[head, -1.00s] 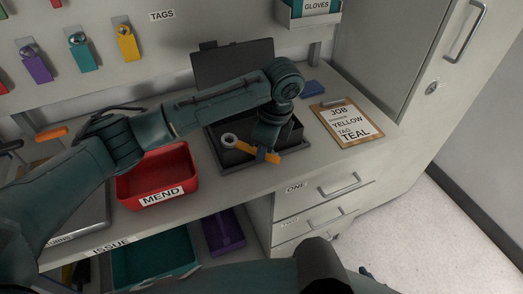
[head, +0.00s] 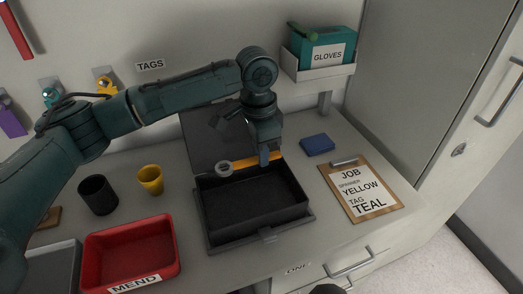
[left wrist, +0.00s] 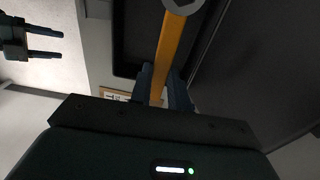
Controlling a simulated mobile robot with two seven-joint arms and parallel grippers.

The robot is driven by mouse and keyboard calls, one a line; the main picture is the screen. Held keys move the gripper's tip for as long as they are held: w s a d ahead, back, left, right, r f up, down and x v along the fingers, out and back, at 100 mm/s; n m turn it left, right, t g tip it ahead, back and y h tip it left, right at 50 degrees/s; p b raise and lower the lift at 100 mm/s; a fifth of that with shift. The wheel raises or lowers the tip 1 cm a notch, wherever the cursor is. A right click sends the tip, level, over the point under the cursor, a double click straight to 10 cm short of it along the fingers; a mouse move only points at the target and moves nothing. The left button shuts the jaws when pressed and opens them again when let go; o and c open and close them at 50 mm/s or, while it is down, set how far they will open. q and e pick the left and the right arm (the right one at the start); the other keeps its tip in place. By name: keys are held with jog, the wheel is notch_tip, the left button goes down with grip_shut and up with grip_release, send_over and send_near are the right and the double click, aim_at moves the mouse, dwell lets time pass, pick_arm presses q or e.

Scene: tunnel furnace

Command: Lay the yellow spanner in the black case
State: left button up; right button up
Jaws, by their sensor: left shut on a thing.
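The yellow spanner (head: 244,162) is held level, its grey ring end pointing left, at the hinge side of the black case (head: 211,226). My left gripper (head: 270,158) is shut on its handle. The spanner appears raised above the case's back edge; the exact height is hard to tell. The case is open, its lid (head: 208,145) tilted up behind, and its visible floor is empty. The left wrist view shows the spanner (left wrist: 169,55) between the left fingers (left wrist: 163,82). My right gripper (left wrist: 45,43) shows there at upper left, fingers apart and empty.
The GLOVES box (head: 322,47) is above, on a shelf.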

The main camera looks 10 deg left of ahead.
pick_arm(q)
jog(key=shift+s+f+b, duration=0.1)
jog(key=shift+f+b, duration=0.3)
jog(key=shift+b, duration=0.2)
jog(key=shift+s+f+b, duration=0.15)
jog(key=shift+f+b, duration=0.55)
jog(key=shift+b, duration=0.35)
notch_tip(320, 180, down, 5)
jog(key=b, duration=0.5)
jog(key=shift+f, duration=0.2)
notch_tip(320, 180, down, 2)
jog(key=shift+f, duration=1.45)
pick_arm(e)
jog(key=shift+w+a+f+t+y, duration=0.15)
jog(key=shift+a+f+t+y, duration=0.45)
jog(key=shift+a+f, duration=0.75)
